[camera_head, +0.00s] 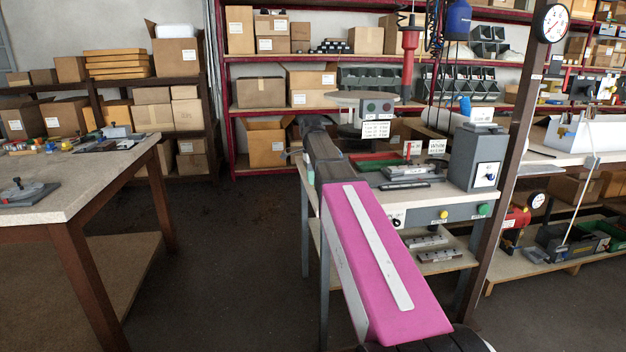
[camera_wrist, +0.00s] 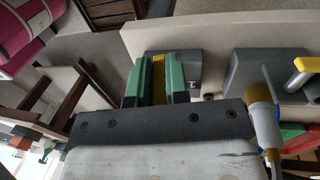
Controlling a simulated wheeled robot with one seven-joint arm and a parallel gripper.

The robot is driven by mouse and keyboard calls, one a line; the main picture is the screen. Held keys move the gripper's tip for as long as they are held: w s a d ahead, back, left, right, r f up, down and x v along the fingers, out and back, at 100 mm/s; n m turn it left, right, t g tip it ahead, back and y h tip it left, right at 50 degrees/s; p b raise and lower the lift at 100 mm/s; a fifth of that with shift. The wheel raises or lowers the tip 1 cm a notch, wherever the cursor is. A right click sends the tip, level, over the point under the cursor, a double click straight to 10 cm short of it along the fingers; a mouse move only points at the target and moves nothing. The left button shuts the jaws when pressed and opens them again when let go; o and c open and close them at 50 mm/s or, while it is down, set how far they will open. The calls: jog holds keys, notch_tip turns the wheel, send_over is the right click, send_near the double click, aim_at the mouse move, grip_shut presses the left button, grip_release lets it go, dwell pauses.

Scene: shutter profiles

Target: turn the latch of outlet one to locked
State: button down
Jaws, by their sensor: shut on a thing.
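In the wrist view my gripper (camera_wrist: 158,76) has its two green fingers on either side of a yellow bar, which looks like the latch lever (camera_wrist: 159,72). The fingers are shut on it. A grey housing (camera_wrist: 188,68) sits right behind and beside the lever. The lever's angle is hard to tell because the fingers cover its sides. No outlet number is readable. In the head view my arm hides the gripper and the latch at the bench.
A second grey housing (camera_wrist: 262,72) with a yellow lever (camera_wrist: 304,70) stands to the right in the wrist view. In the head view a grey control box (camera_head: 475,158) stands on the bench, with a post (camera_head: 508,170) close by. Another table (camera_head: 85,175) is at left, with open floor between.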

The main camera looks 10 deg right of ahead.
jog(key=shift+w+g, duration=0.1)
jog(key=shift+g, duration=0.4)
jog(key=c, duration=1.1)
grip_release()
jog(key=shift+w, duration=0.15)
